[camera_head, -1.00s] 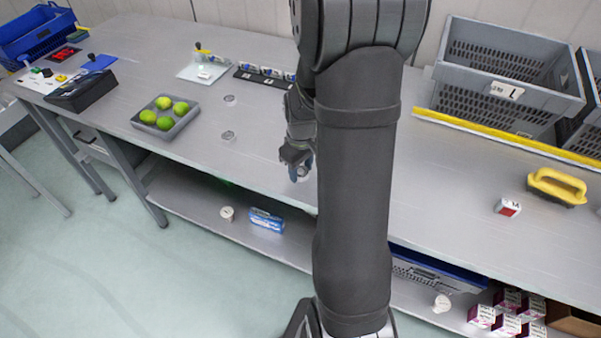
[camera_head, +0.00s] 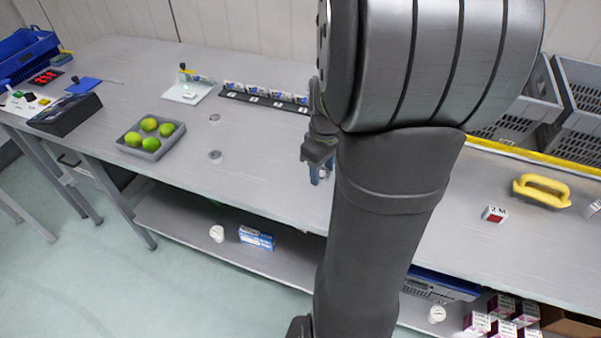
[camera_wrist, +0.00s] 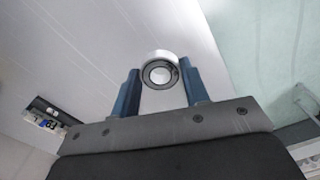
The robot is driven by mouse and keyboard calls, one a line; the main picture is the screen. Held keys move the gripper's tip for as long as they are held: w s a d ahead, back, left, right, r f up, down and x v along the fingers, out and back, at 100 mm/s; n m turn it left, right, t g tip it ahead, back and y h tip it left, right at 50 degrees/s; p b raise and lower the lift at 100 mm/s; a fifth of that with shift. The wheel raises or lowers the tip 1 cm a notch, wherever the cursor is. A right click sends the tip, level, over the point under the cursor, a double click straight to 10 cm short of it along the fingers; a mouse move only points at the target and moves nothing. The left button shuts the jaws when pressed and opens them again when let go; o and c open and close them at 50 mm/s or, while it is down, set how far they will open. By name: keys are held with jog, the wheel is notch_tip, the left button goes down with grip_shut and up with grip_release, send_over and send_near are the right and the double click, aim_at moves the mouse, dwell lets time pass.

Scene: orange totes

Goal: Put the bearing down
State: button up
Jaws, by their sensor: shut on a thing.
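The bearing (camera_wrist: 160,73) is a pale metal ring with a dark inner band and an open centre. In the wrist view it sits between the two blue fingers of my gripper (camera_wrist: 160,78), which is shut on it. In the head view my gripper (camera_head: 320,172) points down near the front edge of the grey bench (camera_head: 265,180), left of my forearm. The bearing is hardly visible there. I cannot tell its height above the bench. Two small round metal pieces lie on the bench to the left, one farther back (camera_head: 214,118) and one nearer (camera_head: 214,156).
A grey tray (camera_head: 128,143) of green fruit stands left of the round pieces. A dark rack (camera_head: 262,98) with several small items and a white plate (camera_head: 187,94) lie behind. A yellow-handled tool (camera_head: 541,190) and grey crates are at right. My arm hides the bench's middle.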

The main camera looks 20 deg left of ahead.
jog(key=w+a+r, duration=0.2)
jog(key=w+a, duration=0.2)
jog(key=w, duration=0.2)
jog(key=w+a+r, duration=0.2)
jog(key=w+a, duration=0.2)
jog(key=w, duration=0.3)
send_over(246, 129)
notch_tip(246, 129, down, 9)
jog(key=shift+d+r, duration=0.1)
jog(key=shift+d, duration=0.05)
jog(key=shift+s+f, duration=0.1)
jog(key=shift+f, duration=1.95)
jog(key=shift+f, duration=0.2)
jog(key=o, duration=1)
